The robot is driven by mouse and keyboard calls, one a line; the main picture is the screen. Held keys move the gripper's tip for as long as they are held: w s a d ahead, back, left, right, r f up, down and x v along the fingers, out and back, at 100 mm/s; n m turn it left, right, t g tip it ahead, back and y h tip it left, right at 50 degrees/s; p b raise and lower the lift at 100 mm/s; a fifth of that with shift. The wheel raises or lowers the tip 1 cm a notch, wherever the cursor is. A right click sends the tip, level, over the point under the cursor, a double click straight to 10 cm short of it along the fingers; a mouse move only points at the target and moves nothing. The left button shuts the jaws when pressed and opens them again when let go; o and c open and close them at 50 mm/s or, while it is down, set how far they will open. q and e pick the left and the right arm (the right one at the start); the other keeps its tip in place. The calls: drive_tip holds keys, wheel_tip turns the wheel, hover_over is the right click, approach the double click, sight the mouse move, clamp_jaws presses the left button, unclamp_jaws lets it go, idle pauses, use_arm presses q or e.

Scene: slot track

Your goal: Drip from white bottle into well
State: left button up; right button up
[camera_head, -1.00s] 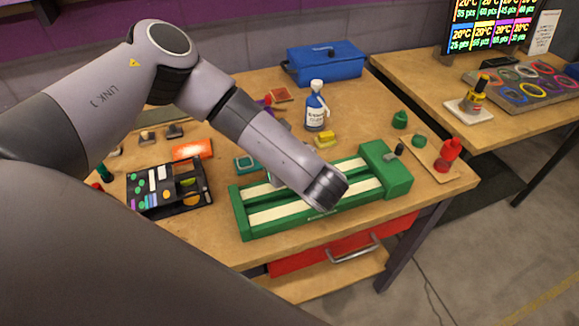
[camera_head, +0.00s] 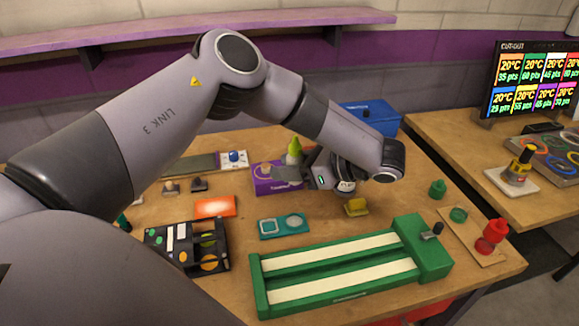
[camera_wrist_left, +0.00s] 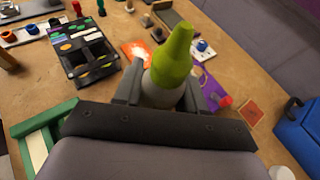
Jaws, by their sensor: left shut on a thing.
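My left gripper (camera_head: 300,174) is shut on a pale bottle with a yellow-green nozzle (camera_head: 294,150), beside the purple box. In the left wrist view the bottle's whitish body (camera_wrist_left: 160,90) stands between the two fingers (camera_wrist_left: 160,96), nozzle pointing up. Whether its base touches anything is hidden. A teal plate with a square and a round recess (camera_head: 283,225) lies on the table, in front of and below the gripper in the head view; these recesses look like the wells. The plate is hidden in the left wrist view. My right gripper is not in view.
The purple box (camera_head: 268,184) is close by the gripper. A green two-lane track (camera_head: 340,274) lies at the front. A black organiser (camera_head: 187,246) stands left, a yellow block (camera_head: 356,207) right.

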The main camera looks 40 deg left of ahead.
use_arm(q)
drive_tip(key=f+h, duration=0.1)
drive_tip(key=d+f+h, duration=0.2)
drive_tip(key=h, duration=0.1)
drive_tip(key=shift+f+t, duration=0.3)
drive_tip(key=f+h, duration=0.1)
drive_tip(key=d+f+h, duration=0.1)
drive_tip(key=h, duration=0.1)
drive_tip(key=shift+w+d+f+h, duration=0.1)
drive_tip(key=shift+d+f+h, duration=0.2)
drive_tip(key=shift+f+h, duration=0.1)
drive_tip(key=d+f+h, duration=0.1)
drive_tip(key=h, duration=0.1)
drive_tip(key=d+f+h, duration=0.2)
drive_tip(key=h, duration=0.1)
drive_tip(key=shift+w+m+t, duration=0.1)
drive_tip(key=shift+m+t, duration=0.3)
drive_tip(key=d+f+h, duration=0.1)
drive_tip(key=f+h, duration=0.1)
drive_tip(key=h, duration=0.1)
drive_tip(key=shift+w+d, duration=0.1)
drive_tip(key=shift+d, duration=0.25)
drive_tip(key=shift+d+h+b, duration=0.25)
drive_tip(key=shift+h+b, duration=0.05)
drive_tip(key=shift+h, duration=0.9)
drive_tip(key=shift+p, duration=0.3)
drive_tip(key=shift+f, duration=0.1)
